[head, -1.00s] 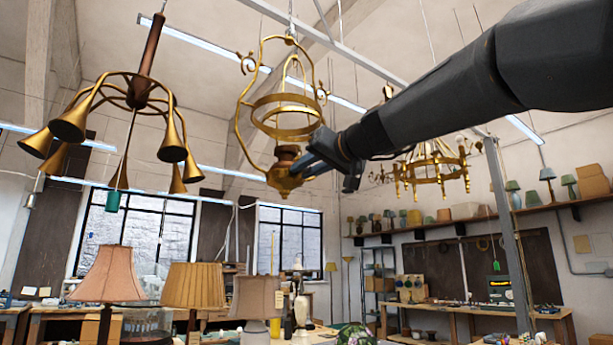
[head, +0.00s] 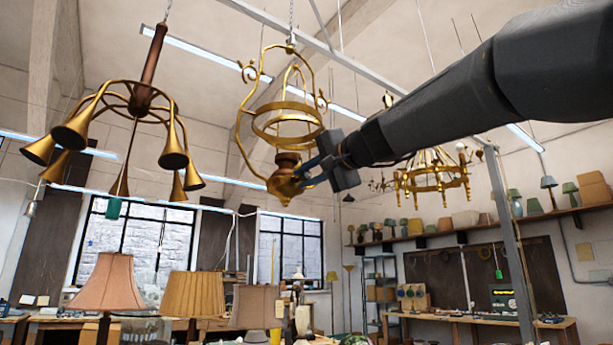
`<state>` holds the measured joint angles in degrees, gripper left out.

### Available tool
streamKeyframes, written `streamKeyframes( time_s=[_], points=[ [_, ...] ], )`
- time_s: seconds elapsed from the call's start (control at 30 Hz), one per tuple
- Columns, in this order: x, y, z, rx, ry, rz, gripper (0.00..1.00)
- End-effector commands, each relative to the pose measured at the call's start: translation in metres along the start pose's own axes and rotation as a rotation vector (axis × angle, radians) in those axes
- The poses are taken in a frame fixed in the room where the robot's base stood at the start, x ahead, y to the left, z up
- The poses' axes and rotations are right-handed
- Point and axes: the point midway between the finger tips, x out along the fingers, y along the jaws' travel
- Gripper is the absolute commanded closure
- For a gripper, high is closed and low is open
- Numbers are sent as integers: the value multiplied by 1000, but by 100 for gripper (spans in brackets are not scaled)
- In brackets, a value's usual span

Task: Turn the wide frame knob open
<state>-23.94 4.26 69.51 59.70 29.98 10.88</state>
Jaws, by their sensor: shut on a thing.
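A brass hanging lamp with a wide open frame (head: 240,125) hangs on a chain in the middle of the head view. A ring sits inside the frame, and a rounded brass body (head: 283,190) with a pointed end forms its bottom. My gripper (head: 302,177) reaches in from the right and is shut at the right side of this body. The knob is hidden between the fingers, so I cannot make out its shape or how far it is turned.
A lamp with several brass horns (head: 140,97) hangs at the left. A brass ring chandelier (head: 436,180) hangs behind my arm, near a grey post (head: 507,240). Several shaded lamps stand below, including a pink one (head: 108,283). Open air surrounds the frame's lower left.

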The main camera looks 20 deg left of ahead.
Motion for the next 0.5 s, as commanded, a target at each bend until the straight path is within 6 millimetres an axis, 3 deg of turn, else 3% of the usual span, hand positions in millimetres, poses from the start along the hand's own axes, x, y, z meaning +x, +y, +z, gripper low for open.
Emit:
streamKeyframes(
  time_s=[0.5],
  points=[
    [0,1,0,107,-1,1,100]
  ],
)
